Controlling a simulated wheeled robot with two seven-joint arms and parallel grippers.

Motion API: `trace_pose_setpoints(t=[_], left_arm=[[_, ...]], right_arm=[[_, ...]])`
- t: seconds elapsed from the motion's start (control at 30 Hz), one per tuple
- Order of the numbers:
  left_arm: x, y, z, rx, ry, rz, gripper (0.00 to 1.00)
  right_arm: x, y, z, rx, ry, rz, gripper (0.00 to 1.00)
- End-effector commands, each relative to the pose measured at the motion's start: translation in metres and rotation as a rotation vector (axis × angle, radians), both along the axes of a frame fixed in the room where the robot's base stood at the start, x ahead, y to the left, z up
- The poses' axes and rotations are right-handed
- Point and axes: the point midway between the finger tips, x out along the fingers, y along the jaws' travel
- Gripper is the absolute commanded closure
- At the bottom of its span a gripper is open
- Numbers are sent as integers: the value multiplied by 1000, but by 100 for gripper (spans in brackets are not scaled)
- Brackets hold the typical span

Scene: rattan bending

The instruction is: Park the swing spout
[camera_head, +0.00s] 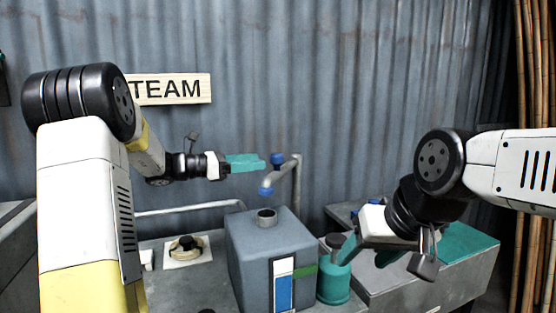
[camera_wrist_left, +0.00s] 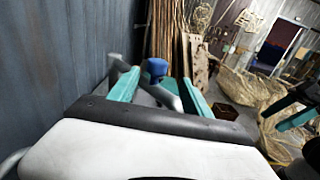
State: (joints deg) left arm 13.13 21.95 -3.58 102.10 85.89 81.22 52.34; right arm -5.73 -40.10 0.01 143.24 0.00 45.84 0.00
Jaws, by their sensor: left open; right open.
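The swing spout (camera_head: 297,175) is a grey bent pipe with a blue knob (camera_head: 277,159) on top and a blue tip (camera_head: 266,191) pointing down. The tip hangs above the round filler neck (camera_head: 266,216) of a blue-grey tank (camera_head: 250,250). My left gripper (camera_head: 252,162) has teal fingers just left of the knob. In the left wrist view, the blue knob (camera_wrist_left: 157,67) shows between the open fingers, beyond the wrist housing; whether they touch it I cannot tell. My right gripper (camera_head: 372,258) is lower right, by the teal canister (camera_head: 335,285), its fingers partly hidden.
A black knob on a pale plate (camera_head: 187,250) sits on the grey bench left of the tank. A grey box with a teal top (camera_head: 465,245) stands at right. Bamboo poles (camera_head: 535,60) stand far right.

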Motion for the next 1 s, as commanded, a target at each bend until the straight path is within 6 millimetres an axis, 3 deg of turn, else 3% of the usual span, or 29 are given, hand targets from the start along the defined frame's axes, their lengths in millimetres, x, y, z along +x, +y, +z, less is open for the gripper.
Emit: trace_pose_setpoints(t=[0.13,0.4,0.6,0.93,1.0], left_arm=[[9,-5,1,-30,13,8,43],[24,-46,0,-26,12,6,43],[32,-65,1,-26,11,8,43],[34,-70,0,-25,11,9,43],[34,-70,1,-25,11,9,55]], right_arm=[[0,0,0,0,0,0,43],[0,0,0,0,0,0,43],[0,0,0,0,0,0,43],[0,0,0,0,0,0,43],[0,0,0,0,0,0,43]])
